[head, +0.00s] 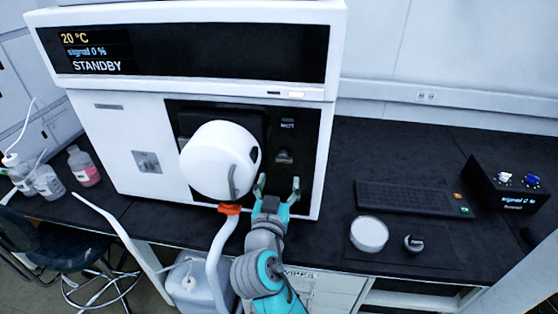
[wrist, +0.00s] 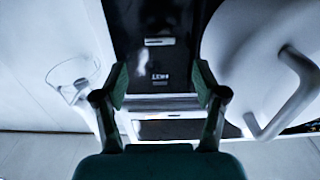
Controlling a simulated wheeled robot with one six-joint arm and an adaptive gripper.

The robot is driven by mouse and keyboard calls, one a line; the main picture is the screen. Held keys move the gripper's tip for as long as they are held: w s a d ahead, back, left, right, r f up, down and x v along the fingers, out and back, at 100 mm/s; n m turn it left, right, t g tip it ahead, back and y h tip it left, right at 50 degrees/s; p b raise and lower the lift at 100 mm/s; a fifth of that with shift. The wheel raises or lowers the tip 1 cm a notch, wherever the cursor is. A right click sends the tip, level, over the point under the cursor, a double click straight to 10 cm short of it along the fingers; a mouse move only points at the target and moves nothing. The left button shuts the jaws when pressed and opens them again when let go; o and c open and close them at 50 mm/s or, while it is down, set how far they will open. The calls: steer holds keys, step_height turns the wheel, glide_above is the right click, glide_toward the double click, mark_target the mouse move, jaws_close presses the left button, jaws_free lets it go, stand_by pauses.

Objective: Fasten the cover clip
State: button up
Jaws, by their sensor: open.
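A large round white cover (head: 215,158) with a grey bar handle (head: 236,180) stands out from the dark front bay of the white instrument. The cover and its handle also show at right in the wrist view (wrist: 235,60). A small grey fitting (head: 284,156), possibly the clip, sits on the dark panel right of the cover; I cannot tell its state. My gripper (head: 276,186) is open and empty, below the fitting and beside the cover's lower right. In the wrist view its fingers (wrist: 163,85) spread before the dark panel, with nothing between them.
The instrument display (head: 190,50) reads 20 °C, signal 0 %, STANDBY. An orange collar and white hose hang under the cover. A keyboard (head: 412,198), white round dish (head: 369,234), small black knob (head: 413,243) and control box (head: 508,188) lie right on the black bench.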

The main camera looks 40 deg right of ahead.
mark_target(284, 161)
steer(key=x, duration=0.9)
steer(key=shift+w+d, duration=0.3)
steer(key=c, duration=1.2)
